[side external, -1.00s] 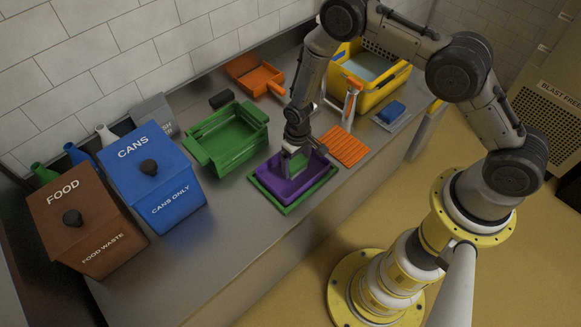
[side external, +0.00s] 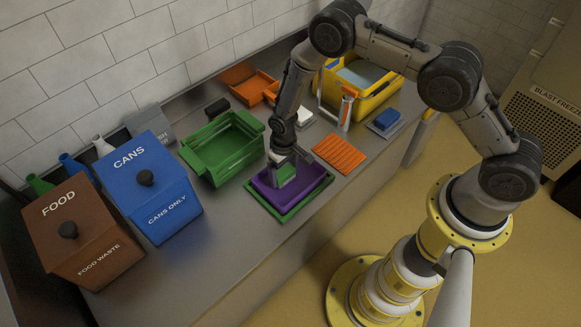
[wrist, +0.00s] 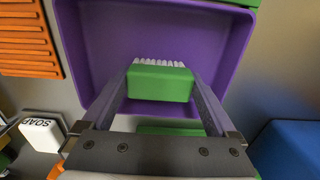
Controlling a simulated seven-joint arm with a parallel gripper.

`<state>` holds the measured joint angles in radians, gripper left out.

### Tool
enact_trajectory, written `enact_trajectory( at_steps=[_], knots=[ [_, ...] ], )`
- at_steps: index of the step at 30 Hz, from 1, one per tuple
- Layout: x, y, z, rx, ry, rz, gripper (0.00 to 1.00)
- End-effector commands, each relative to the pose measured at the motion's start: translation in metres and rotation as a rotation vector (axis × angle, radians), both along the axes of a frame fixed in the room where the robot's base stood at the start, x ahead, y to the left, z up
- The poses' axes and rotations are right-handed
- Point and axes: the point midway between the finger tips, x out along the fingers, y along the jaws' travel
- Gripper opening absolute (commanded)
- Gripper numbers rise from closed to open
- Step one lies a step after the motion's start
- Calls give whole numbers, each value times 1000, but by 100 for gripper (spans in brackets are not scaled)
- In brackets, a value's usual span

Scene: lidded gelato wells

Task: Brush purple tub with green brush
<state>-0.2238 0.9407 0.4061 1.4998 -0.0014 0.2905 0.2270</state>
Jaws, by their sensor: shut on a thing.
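The purple tub (side external: 312,186) stands on a green mat (side external: 289,215) on the steel counter. It also fills the upper wrist view (wrist: 225,45). My gripper (side external: 283,172) reaches down into the tub's left part. It is shut on the green brush (wrist: 160,84), whose white bristles show beyond the green block in the wrist view. The brush (side external: 285,176) is inside the tub. I cannot tell whether the bristles touch the tub's floor.
A green crate (side external: 222,150) stands just left of the tub, and an orange ribbed mat (side external: 339,153) lies to the right. The yellow sink (side external: 375,95), white soap (side external: 304,117) and blue sponge (side external: 387,119) are behind right. Blue (side external: 152,187) and brown (side external: 83,232) bins stand left.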

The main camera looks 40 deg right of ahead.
Motion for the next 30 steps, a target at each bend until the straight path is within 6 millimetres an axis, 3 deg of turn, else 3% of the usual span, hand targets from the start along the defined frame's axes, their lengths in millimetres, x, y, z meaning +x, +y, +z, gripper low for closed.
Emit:
enact_trajectory(
  at_steps=[9,30],
  knots=[
    [-1,30,-1,0,1,3,41],
    [-1,-36,-1,0,2,-2,41]
  ],
)
